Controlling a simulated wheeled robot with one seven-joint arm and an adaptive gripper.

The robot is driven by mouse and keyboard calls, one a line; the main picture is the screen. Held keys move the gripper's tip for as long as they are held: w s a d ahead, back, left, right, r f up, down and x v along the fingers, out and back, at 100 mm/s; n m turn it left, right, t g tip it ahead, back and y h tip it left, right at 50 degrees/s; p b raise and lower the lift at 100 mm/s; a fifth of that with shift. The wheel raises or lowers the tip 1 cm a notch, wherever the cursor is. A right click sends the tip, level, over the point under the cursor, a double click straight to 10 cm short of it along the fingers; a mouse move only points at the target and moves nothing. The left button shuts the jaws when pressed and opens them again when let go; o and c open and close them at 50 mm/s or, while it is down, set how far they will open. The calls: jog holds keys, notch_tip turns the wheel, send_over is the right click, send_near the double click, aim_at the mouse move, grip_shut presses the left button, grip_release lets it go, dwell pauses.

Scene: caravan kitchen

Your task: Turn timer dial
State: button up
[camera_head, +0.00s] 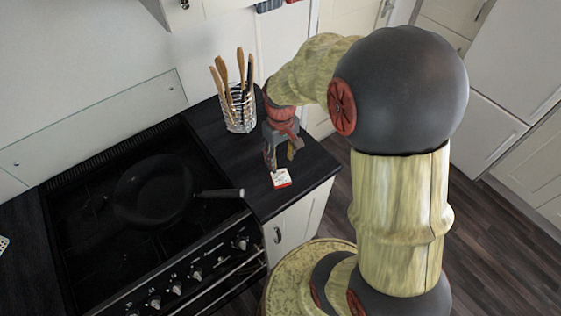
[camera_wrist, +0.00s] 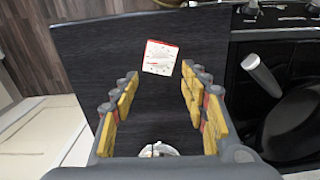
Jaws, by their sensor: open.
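A small white square block with a red side (camera_head: 281,178), which looks like the timer, sits on the dark worktop right of the hob. In the wrist view its white face (camera_wrist: 160,58) carries small dark and red marks, too small to read; I cannot make out a separate dial. My gripper (camera_head: 281,160) points down over the worktop, close behind the timer. In the wrist view my gripper (camera_wrist: 159,75) is open and empty. The timer shows just beyond the gap between the fingertips, apart from them as far as I can tell.
A glass holder of wooden utensils (camera_head: 240,112) stands behind and left of my gripper. A black frying pan (camera_head: 152,190) sits on the hob (camera_head: 90,235), its handle reaching toward the worktop (camera_head: 318,172). The worktop around the timer is clear, with its edge close by.

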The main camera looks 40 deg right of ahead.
aim_at(281, 173)
notch_tip(281, 173, down, 8)
jog(key=shift+f+b, duration=0.1)
jog(key=shift+b, duration=0.55)
jog(key=shift+c, duration=1.1)
jog(key=c, duration=0.9)
